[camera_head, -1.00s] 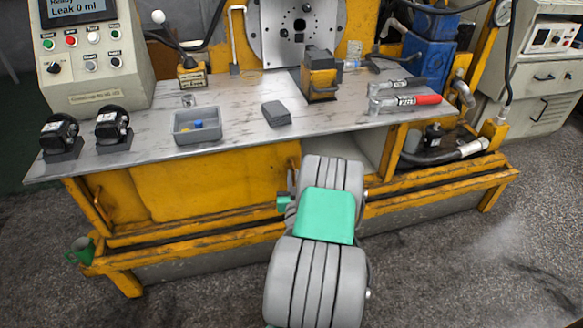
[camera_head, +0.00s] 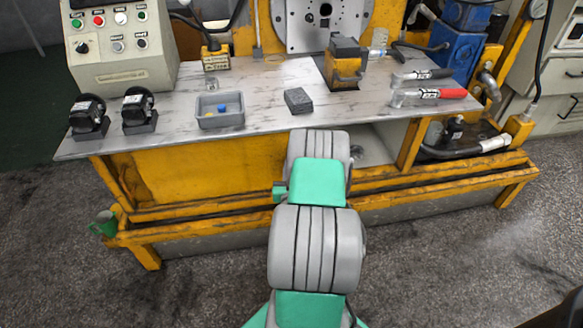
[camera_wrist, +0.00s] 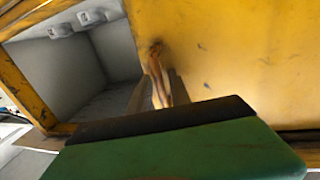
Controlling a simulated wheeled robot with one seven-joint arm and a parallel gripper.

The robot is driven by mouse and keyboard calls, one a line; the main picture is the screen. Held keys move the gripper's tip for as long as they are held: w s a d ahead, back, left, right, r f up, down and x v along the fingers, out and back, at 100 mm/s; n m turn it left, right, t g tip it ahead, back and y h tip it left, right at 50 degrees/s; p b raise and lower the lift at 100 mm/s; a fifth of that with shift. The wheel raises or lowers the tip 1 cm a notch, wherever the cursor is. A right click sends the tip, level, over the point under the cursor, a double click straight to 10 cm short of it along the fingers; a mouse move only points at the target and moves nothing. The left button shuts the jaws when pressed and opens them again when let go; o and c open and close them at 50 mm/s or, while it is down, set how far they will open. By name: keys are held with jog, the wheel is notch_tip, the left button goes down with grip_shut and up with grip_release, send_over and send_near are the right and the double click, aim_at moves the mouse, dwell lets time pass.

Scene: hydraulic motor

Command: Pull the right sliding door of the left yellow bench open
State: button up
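The left yellow bench (camera_head: 262,214) stands across the middle of the head view. Its yellow right sliding door (camera_head: 215,165) is left of an opening (camera_head: 372,140) into a pale interior. In the wrist view the door (camera_wrist: 225,50) fills the right side, and the opening (camera_wrist: 65,65) is at left. My gripper (camera_wrist: 159,92) has its two grey fingers on either side of the orange-yellow door handle (camera_wrist: 157,72), close to it, and appears shut on it. In the head view my arm hides the gripper, the handle and the door's edge.
On the bench top are a grey tray (camera_head: 201,121), a dark block (camera_head: 298,101), a vise (camera_head: 345,68) and two red- and black-handled tools (camera_head: 430,92). Pale objects (camera_wrist: 75,22) lie inside the opening. The floor in front is clear.

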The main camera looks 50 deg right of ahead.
jog(key=shift+o, duration=0.6)
jog(key=shift+a, duration=0.1)
jog(key=v, duration=0.7)
jog(key=shift+s+a+b, duration=0.2)
jog(key=shift+a+b, duration=0.1)
jog(key=shift+b, duration=0.1)
jog(key=shift+a, duration=0.1)
